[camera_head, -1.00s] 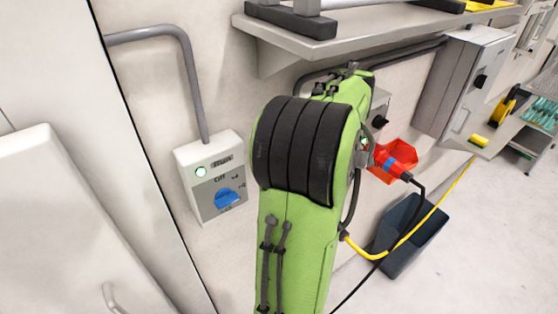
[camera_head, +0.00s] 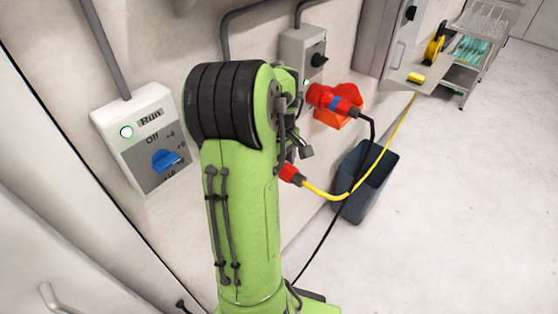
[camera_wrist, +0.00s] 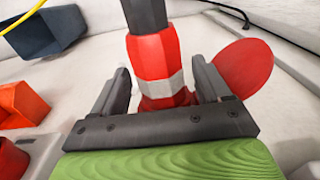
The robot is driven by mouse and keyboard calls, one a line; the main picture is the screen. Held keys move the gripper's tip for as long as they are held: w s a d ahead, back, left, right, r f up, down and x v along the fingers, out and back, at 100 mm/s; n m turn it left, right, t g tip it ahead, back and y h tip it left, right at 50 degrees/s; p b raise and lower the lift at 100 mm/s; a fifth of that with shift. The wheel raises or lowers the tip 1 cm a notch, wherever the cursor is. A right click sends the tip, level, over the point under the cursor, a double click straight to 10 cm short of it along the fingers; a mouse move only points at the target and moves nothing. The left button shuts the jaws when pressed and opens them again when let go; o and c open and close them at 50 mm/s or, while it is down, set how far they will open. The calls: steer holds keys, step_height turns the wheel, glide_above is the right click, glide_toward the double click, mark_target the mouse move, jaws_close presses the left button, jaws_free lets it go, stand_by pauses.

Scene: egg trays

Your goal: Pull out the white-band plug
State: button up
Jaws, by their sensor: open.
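The white-band plug (camera_wrist: 160,68) is red with a pale band and a dark end, and fills the middle of the wrist view. My gripper (camera_wrist: 162,86) is open, with one finger on each side of it near the band. I cannot tell whether either finger touches it. The plug's lower end is hidden behind the gripper body, so its socket contact does not show. In the head view my green arm blocks the gripper, and I cannot make out the white band there.
A blue-band red plug (camera_head: 338,102) with a black cable sits at a red socket. A red plug (camera_head: 291,173) with a yellow cable is lower. A dark bin (camera_head: 362,195) stands below. A switch box (camera_head: 140,135) is left. A red disc (camera_wrist: 243,68) is beside the right finger.

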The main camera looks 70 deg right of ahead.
mark_target(295, 173)
steer(key=shift+f, duration=0.15)
steer(key=c, duration=1.3)
steer(key=shift+o, duration=0.2)
steer(key=shift+s+a, duration=0.1)
steer(key=shift+s, duration=0.15)
steer(key=shift+s+a+b, duration=0.2)
steer(key=shift+s+a, duration=0.1)
steer(key=shift+s, duration=0.4)
steer(key=shift+s+a+b, duration=0.2)
steer(key=shift+s+a, duration=0.1)
steer(key=shift+s, duration=0.35)
steer(key=shift+s+a+b, duration=0.2)
steer(key=shift+s+a, duration=0.1)
steer(key=shift+s, duration=0.4)
steer(key=s+a+b, duration=0.1)
steer(key=s+a, duration=0.1)
steer(key=s, duration=0.3)
steer(key=shift+s+a, duration=0.2)
steer(key=shift+s, duration=0.05)
